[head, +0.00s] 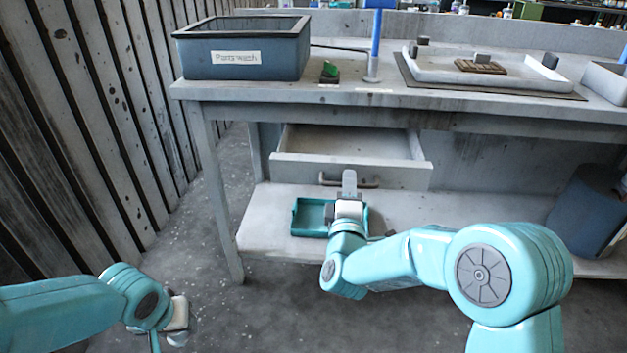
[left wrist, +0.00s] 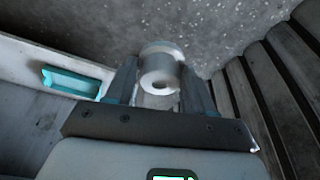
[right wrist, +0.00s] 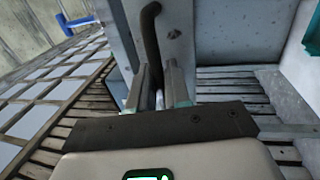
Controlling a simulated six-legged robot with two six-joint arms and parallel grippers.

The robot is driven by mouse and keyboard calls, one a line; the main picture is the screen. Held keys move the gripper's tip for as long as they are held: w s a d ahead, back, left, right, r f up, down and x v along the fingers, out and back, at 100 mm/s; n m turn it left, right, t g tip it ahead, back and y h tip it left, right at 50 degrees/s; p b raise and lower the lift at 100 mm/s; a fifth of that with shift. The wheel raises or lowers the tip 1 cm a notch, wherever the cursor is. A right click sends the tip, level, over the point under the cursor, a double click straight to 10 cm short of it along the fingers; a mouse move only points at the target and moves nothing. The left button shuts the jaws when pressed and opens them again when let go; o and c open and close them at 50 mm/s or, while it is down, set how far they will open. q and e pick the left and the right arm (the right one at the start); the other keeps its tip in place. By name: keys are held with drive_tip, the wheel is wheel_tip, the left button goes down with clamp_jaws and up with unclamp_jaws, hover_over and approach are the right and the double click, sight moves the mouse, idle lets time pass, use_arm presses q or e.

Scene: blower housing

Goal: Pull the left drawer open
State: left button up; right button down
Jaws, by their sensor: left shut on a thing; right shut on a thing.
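The left drawer (head: 297,167) is a grey drawer under the bench top. It stands partly open and its inside looks empty. Its curved bar handle (head: 370,183) is on the front panel. My right gripper (head: 349,184) is at the middle of this handle. In the right wrist view the dark handle (right wrist: 150,38) runs down between the fingers of my right gripper (right wrist: 158,88), which are shut on it. My left gripper (left wrist: 160,88) is shut on a pale grey cylinder (left wrist: 161,62) with a hole in its end. In the head view my left gripper (head: 178,318) is low at the left.
A teal tray (head: 308,218) sits on the lower shelf (head: 440,205), below the drawer. A blue-grey parts wash tub (head: 243,58) stands on the bench (head: 300,94). A dark bin (head: 590,208) is at the right. A slatted wall (head: 90,110) stands at the left. Floor in front is clear.

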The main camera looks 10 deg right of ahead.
drive_tip(key=shift+r+v, duration=0.15)
drive_tip(key=shift+v, duration=0.65)
drive_tip(key=shift+r+v, duration=0.15)
drive_tip(key=shift+v, duration=0.6)
drive_tip(key=shift+s+a, duration=0.1)
drive_tip(key=c, duration=1.3)
unclamp_jaws()
drive_tip(key=v, duration=1.2)
drive_tip(key=shift+p, duration=0.4)
